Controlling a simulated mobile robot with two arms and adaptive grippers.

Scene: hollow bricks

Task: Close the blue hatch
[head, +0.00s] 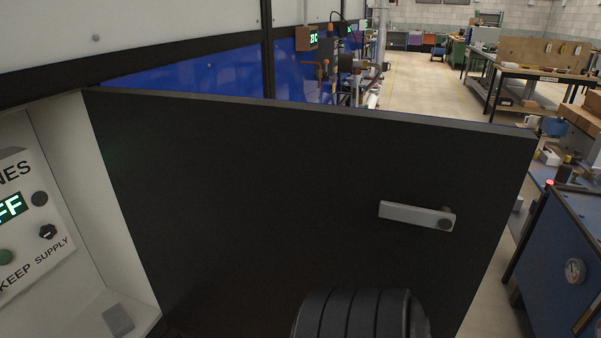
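The hatch (270,190) stands swung open in the head view, hinged at the left by the cabinet opening. Its dark inner face is toward me and fills the middle of the view. A grey lever handle (410,213) sits on this face near the free right edge. A thin blue line shows along the top edge at the right; the outer face is hidden. A black ribbed part, which looks like my arm, covers the bottom middle in front of the hatch. Neither gripper shows.
The cabinet's light inner wall (75,150) and a control panel (30,215) with a green display are at the left. A blue machine with a gauge (560,260) stands at the right, with a strip of floor between it and the hatch. Workbenches stand behind.

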